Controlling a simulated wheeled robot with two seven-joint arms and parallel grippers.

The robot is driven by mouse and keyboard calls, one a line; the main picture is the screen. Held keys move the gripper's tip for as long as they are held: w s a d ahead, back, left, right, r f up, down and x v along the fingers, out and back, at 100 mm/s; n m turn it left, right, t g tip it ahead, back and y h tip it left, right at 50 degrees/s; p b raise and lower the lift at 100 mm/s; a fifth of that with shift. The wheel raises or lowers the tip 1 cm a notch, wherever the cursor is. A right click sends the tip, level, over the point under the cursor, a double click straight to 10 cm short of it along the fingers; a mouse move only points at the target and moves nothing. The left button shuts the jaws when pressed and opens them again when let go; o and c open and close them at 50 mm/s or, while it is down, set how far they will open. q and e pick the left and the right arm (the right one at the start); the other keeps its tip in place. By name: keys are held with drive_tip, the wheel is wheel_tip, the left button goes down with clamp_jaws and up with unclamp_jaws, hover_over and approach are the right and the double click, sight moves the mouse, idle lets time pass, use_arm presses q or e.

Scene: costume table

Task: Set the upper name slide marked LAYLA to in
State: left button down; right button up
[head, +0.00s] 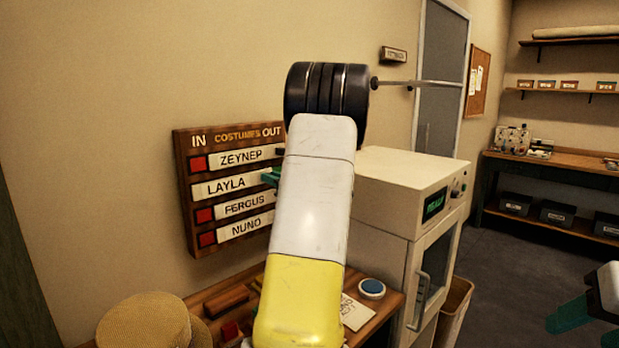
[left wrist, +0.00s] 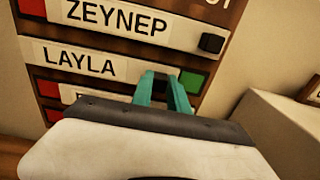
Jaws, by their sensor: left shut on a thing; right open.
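The wooden name board (head: 183,150) hangs on the wall, with IN at its left and OUT at its right. The white LAYLA slide (head: 227,188) is the second row down. Its left end is at the IN side, no red shows there, and a green patch (left wrist: 191,82) shows at its right. My left gripper (head: 270,177) has its teal fingers shut on the slide's dark knob, as the left wrist view (left wrist: 163,86) shows. My left arm hides the board's right part in the head view. My right gripper (head: 570,316) is open and empty at lower right.
ZEYNEP (head: 241,158), FERGUS (head: 242,205) and NUNO (head: 245,228) slides show red at their left. A white cabinet (head: 390,205) stands right of the board. Below are a straw hat (head: 145,320) and a blue button (head: 371,287).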

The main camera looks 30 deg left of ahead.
use_arm(q)
drive_tip(key=shift+s+a, duration=0.1)
drive_tip(key=shift+s, duration=0.05)
drive_tip(key=c, duration=1.3)
unclamp_jaws()
drive_tip(key=shift+s, duration=0.1)
drive_tip(key=v, duration=0.8)
